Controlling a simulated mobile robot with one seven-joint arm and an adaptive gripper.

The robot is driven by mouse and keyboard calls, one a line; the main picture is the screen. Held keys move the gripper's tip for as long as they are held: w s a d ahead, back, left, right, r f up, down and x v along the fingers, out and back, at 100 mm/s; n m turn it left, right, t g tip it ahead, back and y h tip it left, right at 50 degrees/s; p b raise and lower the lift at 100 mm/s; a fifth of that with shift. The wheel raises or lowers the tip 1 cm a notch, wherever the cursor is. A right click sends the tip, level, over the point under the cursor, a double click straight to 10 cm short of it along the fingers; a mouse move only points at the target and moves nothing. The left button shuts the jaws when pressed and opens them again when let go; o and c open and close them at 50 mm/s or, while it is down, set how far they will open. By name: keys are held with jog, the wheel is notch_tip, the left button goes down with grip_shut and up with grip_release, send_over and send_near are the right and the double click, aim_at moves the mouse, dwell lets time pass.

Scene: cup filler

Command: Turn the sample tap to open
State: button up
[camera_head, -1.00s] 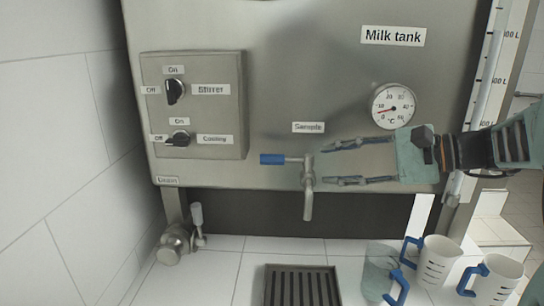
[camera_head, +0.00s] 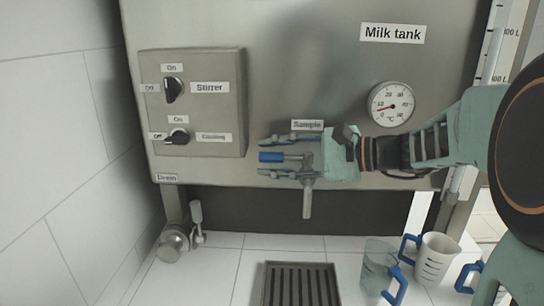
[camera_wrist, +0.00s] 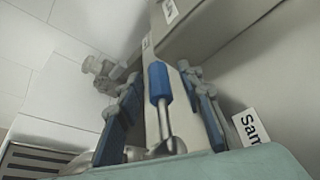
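The sample tap (camera_head: 307,200) sticks out of the milk tank's front below the "Sample" label, its spout pointing down. Its blue-ended lever (camera_head: 271,157) points left, roughly level; the blue end also shows in the wrist view (camera_wrist: 159,82). My gripper (camera_head: 262,157) is open around the lever, one finger above it and one below. In the wrist view the lever lies between the two fingers, with visible gaps on both sides. The gripper's palm hides part of the tap body.
The milk tank (camera_head: 270,60) carries a switch panel (camera_head: 208,120) at left and a round gauge (camera_head: 391,104) at right. A drain valve (camera_head: 174,240) is at lower left. A floor grate (camera_head: 300,285), a clear jug (camera_head: 378,265) and a white jug (camera_head: 434,258) are below.

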jog(key=shift+a, duration=0.1)
grip_shut()
dwell(0.3)
